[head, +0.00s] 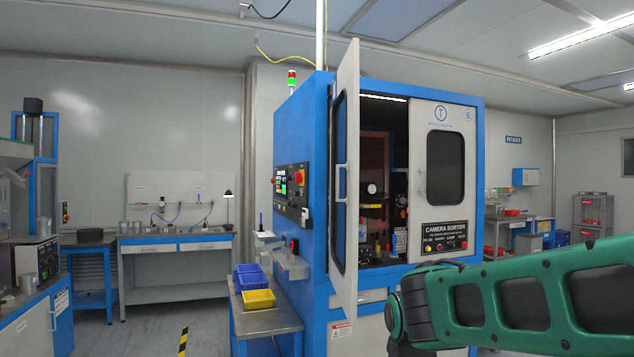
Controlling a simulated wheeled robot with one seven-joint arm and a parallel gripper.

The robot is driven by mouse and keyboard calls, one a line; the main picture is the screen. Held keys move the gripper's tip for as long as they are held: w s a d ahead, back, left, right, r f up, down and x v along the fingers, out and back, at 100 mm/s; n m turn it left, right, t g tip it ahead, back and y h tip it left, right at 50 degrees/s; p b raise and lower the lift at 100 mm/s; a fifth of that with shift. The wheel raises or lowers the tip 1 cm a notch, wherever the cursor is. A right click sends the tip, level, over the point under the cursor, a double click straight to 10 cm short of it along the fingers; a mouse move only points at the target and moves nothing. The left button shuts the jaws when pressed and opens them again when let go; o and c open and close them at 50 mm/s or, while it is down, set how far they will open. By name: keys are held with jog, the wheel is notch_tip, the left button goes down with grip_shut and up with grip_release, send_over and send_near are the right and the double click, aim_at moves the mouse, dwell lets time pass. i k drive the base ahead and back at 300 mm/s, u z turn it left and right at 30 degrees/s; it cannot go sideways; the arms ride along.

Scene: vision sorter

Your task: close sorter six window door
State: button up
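The blue and white camera sorter (306,125) stands in the middle of the head view, with a "6" mark at its upper right. Its left window door (346,120) is white with a dark window and a vertical handle (341,182). This door stands wide open, swung out towards me, and the lit inside of the cabinet shows behind it. The right window door (429,106) is shut. My green arm reaches in from the lower right, in front of the sorter's lower right part. My gripper is not in view.
A side table with yellow bins (258,299) and blue bins (247,270) stands left of the sorter. A workbench (176,244) is at the back left, and another machine (38,262) is at the far left. Floor between them is clear. Grey crates (592,212) stand at the far right.

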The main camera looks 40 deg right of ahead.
aim_at(343, 88)
jog(key=i, duration=0.95)
jog(key=z, duration=0.1)
